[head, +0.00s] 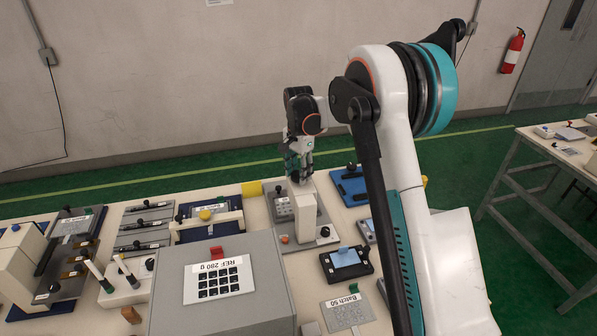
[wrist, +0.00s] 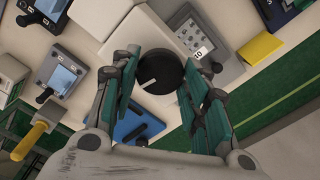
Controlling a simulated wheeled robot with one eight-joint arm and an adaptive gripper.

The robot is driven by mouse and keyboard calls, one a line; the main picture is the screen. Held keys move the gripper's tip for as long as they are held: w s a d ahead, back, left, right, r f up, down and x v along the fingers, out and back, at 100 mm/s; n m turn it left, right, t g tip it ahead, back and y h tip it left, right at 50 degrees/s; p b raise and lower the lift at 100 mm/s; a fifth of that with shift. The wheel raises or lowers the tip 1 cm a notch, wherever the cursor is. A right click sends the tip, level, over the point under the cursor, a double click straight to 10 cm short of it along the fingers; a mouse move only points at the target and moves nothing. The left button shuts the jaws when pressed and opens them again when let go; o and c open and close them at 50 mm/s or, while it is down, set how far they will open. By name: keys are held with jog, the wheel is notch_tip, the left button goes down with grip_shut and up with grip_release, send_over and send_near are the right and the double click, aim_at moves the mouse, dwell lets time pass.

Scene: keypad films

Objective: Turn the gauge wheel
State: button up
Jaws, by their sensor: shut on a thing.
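The gauge wheel is a black round knob with a pale mark (wrist: 160,72), seen between my fingers in the wrist view. It sits on top of a white block (head: 306,208) that stands on a grey device with a small keypad (head: 282,207). My gripper (head: 298,166) points down over this block in the head view. In the wrist view my gripper (wrist: 164,72) has its teal fingers on both sides of the wheel, shut on it. The wheel is mostly hidden by the fingers in the head view.
A grey box labelled REF 280 g (head: 170,315) stands in front. A black device with a blue screen (head: 346,260) is to the right, a blue fixture (head: 350,186) behind it. A yellow block (head: 252,189) is at the back edge. Several other fixtures crowd the left.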

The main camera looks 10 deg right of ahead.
aim_at(298, 174)
jog(key=shift+m, duration=0.7)
jog(key=o, duration=1.1)
notch_tip(298, 174, up, 12)
